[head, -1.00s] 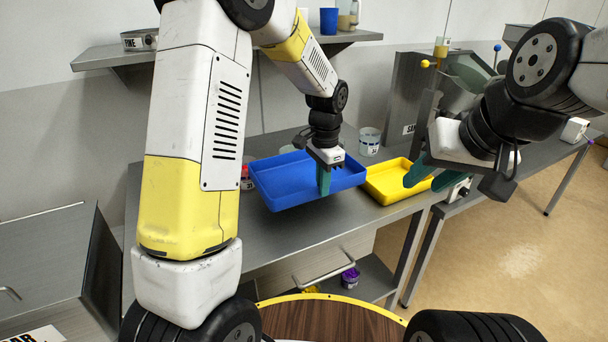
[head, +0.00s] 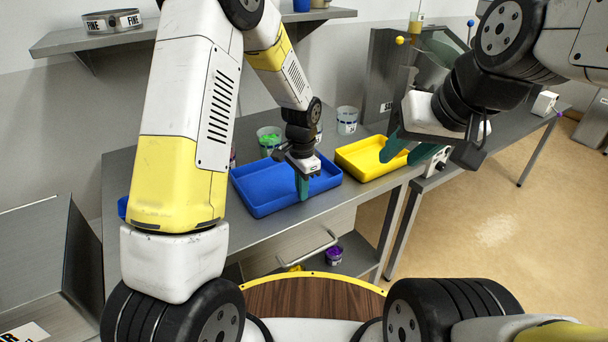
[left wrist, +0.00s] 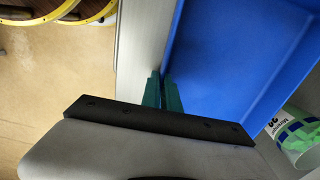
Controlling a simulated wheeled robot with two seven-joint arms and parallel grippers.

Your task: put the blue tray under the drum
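The blue tray (head: 262,203) sits on the steel table in the head view, in front of several cups. My left gripper (head: 303,188) is at the tray's near long wall. In the left wrist view its green fingers (left wrist: 163,94) are close together at the rim of the blue tray (left wrist: 225,60), with the wall seemingly between them. My right gripper (head: 410,152) is open and empty above the right end of the yellow tray. Behind it stands a grey-green hopper-like machine (head: 438,62), partly hidden by my right arm. I cannot tell whether this is the drum.
The yellow tray (head: 362,166) lies right of the blue tray. A cup with green contents (head: 270,140) and a white cup (head: 347,121) stand behind. Another blue thing (head: 123,207) is mostly hidden by my left arm. A wall shelf (head: 120,35) hangs above. The table's front is bare.

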